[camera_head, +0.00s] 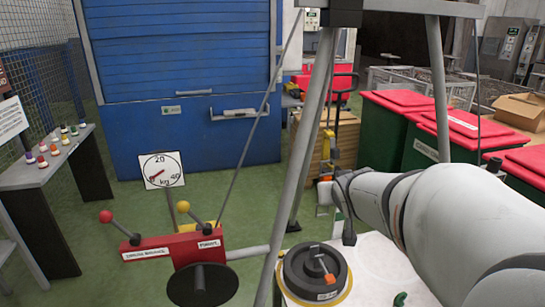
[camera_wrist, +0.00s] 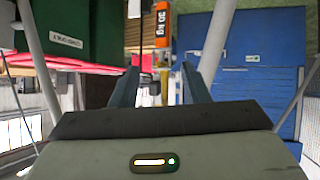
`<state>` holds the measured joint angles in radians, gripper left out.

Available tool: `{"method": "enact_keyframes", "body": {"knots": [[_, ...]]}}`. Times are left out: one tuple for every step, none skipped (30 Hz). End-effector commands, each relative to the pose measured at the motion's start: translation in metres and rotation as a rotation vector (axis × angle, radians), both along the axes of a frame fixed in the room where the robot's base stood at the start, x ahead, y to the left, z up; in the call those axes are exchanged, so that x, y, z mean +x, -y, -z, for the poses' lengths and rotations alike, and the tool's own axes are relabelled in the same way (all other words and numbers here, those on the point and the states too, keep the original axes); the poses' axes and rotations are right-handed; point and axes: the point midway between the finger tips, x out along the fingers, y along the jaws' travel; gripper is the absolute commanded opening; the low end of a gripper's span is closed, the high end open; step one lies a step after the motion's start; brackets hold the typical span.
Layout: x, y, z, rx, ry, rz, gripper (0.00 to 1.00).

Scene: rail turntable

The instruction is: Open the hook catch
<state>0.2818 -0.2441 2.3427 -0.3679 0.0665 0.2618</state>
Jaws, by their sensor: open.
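A small orange block marked "30 kg" (camera_wrist: 163,25) shows at the top of the wrist view, hanging on a thin dark line. It is probably the orange piece (camera_head: 328,142) beside the frame leg in the head view. A yellow part (camera_wrist: 165,88), possibly the hook, shows between my fingers in the wrist view; I cannot tell whether they touch it. My gripper (camera_wrist: 160,70) is open, its fingers apart on either side of that part. In the head view my wrist partly hides this area. The catch itself is too small to make out.
Grey frame legs (camera_head: 300,150) stand close to my arm. A red lever box (camera_head: 172,247) stands at front left. A dark round weight (camera_head: 316,272) with an orange pointer lies below my gripper. Red-lidded green bins (camera_head: 405,100) stand at right.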

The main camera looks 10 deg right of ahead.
Motion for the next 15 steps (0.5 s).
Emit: {"method": "enact_keyframes", "body": {"knots": [[0.018, 0.018, 0.008, -0.016, 0.082, 0.003, 0.42], [0.028, 0.024, 0.006, -0.016, 0.135, -0.014, 0.42], [0.04, 0.033, 0.003, -0.021, 0.204, -0.035, 0.42], [0.048, 0.039, 0.001, -0.022, 0.251, -0.051, 0.42], [0.055, 0.044, -0.002, -0.024, 0.296, -0.071, 0.42], [0.063, 0.05, -0.004, -0.022, 0.353, -0.098, 0.42], [0.068, 0.054, -0.005, -0.02, 0.39, -0.119, 0.42], [0.072, 0.057, -0.007, -0.016, 0.425, -0.141, 0.42], [0.076, 0.06, -0.008, -0.008, 0.465, -0.17, 0.42], [0.078, 0.062, -0.009, -0.003, 0.49, -0.189, 0.42], [0.08, 0.063, -0.009, 0.003, 0.513, -0.211, 0.42], [0.082, 0.065, -0.01, 0.01, 0.538, -0.233, 0.42], [0.083, 0.066, -0.01, 0.017, 0.554, -0.248, 0.42], [0.083, 0.066, -0.011, 0.022, 0.567, -0.263, 0.42], [0.084, 0.067, -0.012, 0.027, 0.582, -0.277, 0.42]]}}
